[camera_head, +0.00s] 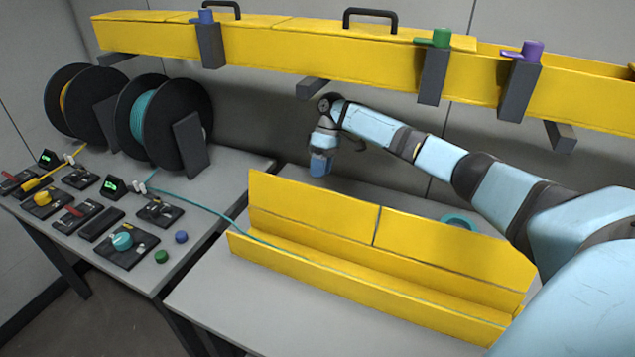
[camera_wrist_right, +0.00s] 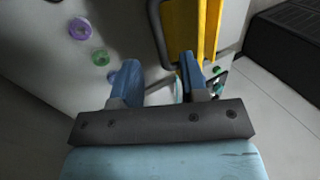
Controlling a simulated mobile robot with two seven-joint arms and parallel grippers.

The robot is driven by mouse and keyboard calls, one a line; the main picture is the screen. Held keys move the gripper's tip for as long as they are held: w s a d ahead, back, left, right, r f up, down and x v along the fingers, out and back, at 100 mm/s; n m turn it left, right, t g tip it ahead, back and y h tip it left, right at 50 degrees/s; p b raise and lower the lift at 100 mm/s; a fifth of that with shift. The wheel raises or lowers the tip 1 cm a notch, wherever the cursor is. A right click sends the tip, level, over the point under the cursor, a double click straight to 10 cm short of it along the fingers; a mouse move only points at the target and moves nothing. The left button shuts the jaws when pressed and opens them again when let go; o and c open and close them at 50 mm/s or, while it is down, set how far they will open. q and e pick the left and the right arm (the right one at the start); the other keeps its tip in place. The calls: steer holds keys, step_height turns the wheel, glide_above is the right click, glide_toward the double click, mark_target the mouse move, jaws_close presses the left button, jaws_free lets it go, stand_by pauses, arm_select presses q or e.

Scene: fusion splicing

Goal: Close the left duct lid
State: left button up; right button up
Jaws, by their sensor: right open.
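The yellow duct (camera_head: 370,285) lies on the front table with a teal fibre running along its channel. Its left lid (camera_head: 310,210) stands raised at the back edge, and the right lid (camera_head: 450,252) is raised beside it, a narrow seam between them. My right gripper (camera_head: 321,168) is behind the left lid, pointing down, open and with nothing seen between its fingers. In the right wrist view the gripper (camera_wrist_right: 155,78) is apart from a yellow panel (camera_wrist_right: 207,25) with a dark handle (camera_wrist_right: 158,32), apparently the left lid's back. My left gripper is out of view.
A second yellow duct (camera_head: 270,45) with clamps runs along the wall above my right arm. The left table carries two black reels (camera_head: 165,120) and several small devices. Round purple (camera_wrist_right: 80,29) and green (camera_wrist_right: 100,57) pieces lie left of my right gripper in the wrist view.

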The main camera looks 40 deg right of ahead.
mark_target(311, 202)
steer(key=x, duration=0.5)
jaws_close()
